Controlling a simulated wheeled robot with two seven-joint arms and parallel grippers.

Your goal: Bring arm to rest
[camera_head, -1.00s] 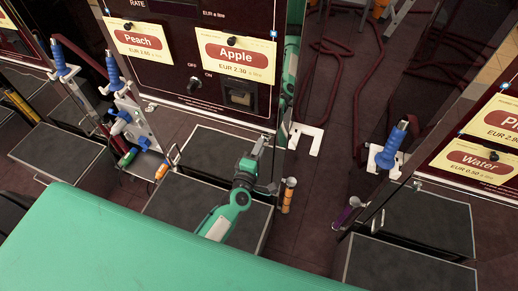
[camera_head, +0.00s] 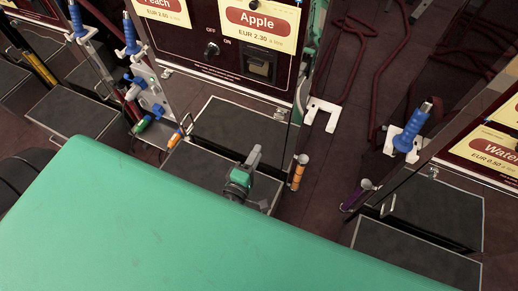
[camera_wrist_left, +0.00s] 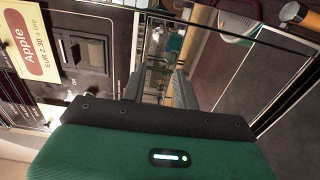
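My left gripper (camera_head: 253,160) shows in the head view in front of the Apple pump, over the dark tray area below its panel. Most of its arm is hidden behind a large green surface at the bottom. In the left wrist view, the two grey fingers (camera_wrist_left: 159,85) stand apart with a gap between them and nothing held. The Apple panel (camera_wrist_left: 88,50) is to their left in that view. My right gripper is in neither view.
The Apple pump (camera_head: 240,60) stands behind my left gripper. An orange-banded cylinder (camera_head: 298,175) is just right of it. Blue-handled nozzles (camera_head: 130,35) stand at the left and another (camera_head: 411,128) at the right. A dark hose (camera_head: 395,60) lies on the floor behind.

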